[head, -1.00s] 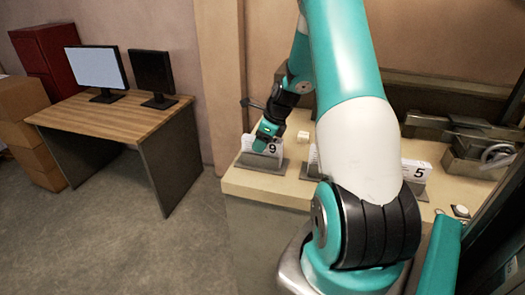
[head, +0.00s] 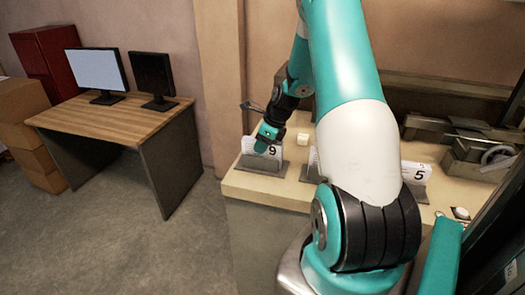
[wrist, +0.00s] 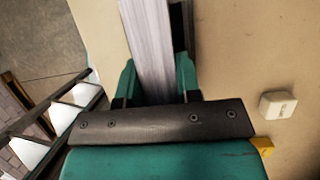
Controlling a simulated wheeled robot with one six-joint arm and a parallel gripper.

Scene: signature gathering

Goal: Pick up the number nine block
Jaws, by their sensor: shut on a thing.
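The number nine block (head: 273,152) is a white card-like block with a black 9. It stands in a grey holder (head: 262,166) at the left end of the tan counter (head: 240,187). My gripper (head: 266,142) is at its top, with the fingers on either side of it. In the wrist view the block (wrist: 152,45) shows edge-on as a pale, striped slab between the green fingers of my gripper (wrist: 158,85), which is shut on it. The arm hides part of the counter's middle.
A block marked 5 (head: 418,171) stands in a holder further right. A small white cube (head: 303,138) lies right of my gripper and shows in the wrist view (wrist: 278,104). Grey machinery (head: 480,150) occupies the right back. A wooden desk with two monitors (head: 108,117) stands left.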

